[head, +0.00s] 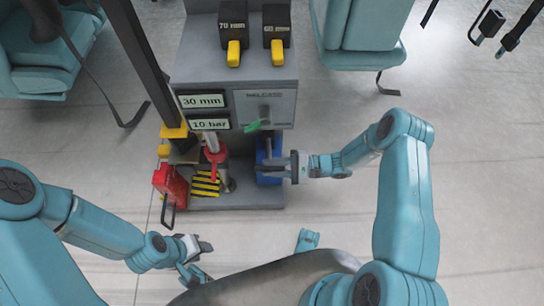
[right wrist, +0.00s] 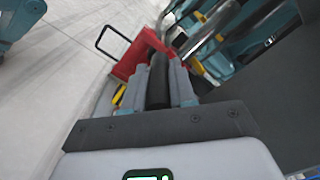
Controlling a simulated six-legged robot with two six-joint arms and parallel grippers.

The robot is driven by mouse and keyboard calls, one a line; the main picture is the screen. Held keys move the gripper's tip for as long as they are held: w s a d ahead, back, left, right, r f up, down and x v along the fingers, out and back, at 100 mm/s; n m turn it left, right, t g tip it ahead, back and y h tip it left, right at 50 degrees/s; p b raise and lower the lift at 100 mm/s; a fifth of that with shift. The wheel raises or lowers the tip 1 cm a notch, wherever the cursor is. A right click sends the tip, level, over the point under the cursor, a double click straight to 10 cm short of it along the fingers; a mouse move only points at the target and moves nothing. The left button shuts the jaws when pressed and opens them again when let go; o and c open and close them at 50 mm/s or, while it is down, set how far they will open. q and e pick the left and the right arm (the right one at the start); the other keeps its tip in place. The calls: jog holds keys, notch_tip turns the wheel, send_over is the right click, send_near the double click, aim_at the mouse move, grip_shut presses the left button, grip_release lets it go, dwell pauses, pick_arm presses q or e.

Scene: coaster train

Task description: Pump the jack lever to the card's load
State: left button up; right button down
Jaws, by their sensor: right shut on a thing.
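The card display on the grey stand has two plates in the head view, one reading "30 mm" (head: 201,101) and one reading "10 bar" (head: 210,124). Below them is a red and grey jack part (head: 214,150) over a yellow-and-black striped patch. My right gripper (head: 268,168) reaches in from the right in front of a blue part (head: 263,149) at the stand's base. In the right wrist view its fingers are shut on a black round bar (right wrist: 158,80), which looks like the lever's grip. My left gripper (head: 197,258) is open and empty at lower left, apart from the stand.
A red box (head: 170,184) with a dark handle stands left of the jack. A green handle (head: 253,126) sits on the stand's front panel. Two dark blocks with yellow tabs (head: 234,52) (head: 277,52) are on top. Teal seats (head: 362,30) stand behind; the floor around is mostly clear.

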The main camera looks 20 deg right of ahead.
jog(key=shift+s+f, duration=0.25)
jog(key=shift+f, duration=0.35)
jog(key=shift+s+f, duration=0.25)
jog(key=shift+f, duration=0.3)
jog(key=shift+w, duration=0.1)
jog(key=c, duration=0.9)
grip_release()
jog(key=shift+a, duration=0.1)
jog(key=p+v, duration=0.1)
jog(key=v, duration=1.5)
jog(key=shift+r+p, duration=0.1)
jog(key=shift+p, duration=0.2)
